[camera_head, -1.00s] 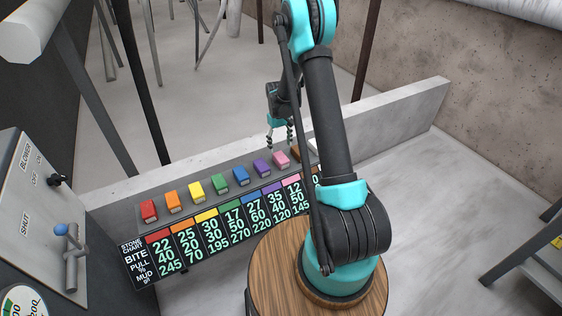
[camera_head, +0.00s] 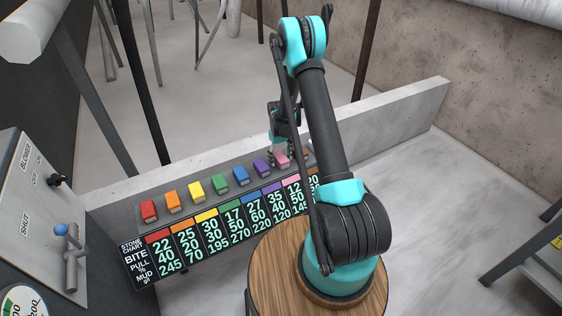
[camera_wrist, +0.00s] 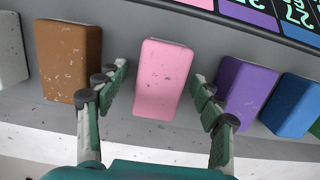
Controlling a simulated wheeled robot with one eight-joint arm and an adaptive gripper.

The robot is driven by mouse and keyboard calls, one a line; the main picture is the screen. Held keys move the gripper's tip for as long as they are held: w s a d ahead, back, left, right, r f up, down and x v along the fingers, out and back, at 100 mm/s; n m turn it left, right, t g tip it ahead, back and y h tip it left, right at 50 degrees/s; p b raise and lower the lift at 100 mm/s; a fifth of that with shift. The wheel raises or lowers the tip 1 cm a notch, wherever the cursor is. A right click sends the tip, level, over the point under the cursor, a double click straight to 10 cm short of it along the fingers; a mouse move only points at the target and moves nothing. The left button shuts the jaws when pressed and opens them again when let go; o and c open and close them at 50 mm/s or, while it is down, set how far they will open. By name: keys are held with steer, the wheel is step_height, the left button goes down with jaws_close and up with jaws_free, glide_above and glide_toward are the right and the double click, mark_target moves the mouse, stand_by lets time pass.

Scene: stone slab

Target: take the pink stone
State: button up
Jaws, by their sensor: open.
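The pink stone (camera_wrist: 163,78) is a speckled block lying on the grey slab, in the middle of the wrist view. My gripper (camera_wrist: 158,88) is open, with one finger on each side of the pink stone and a small gap showing at each side. In the head view the pink stone (camera_head: 282,160) is near the right end of the row, partly covered by my gripper (camera_head: 284,152), which is down at it.
A purple stone (camera_wrist: 245,88) and a brown stone (camera_wrist: 72,62) flank the pink one closely. A blue stone (camera_wrist: 292,105) and a whitish stone (camera_wrist: 10,50) lie farther out. A stone chart (camera_head: 200,245) runs along the slab's near side.

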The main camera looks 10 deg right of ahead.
steer(key=shift+f, duration=0.25)
stand_by(0.4)
steer(key=c, duration=1.4)
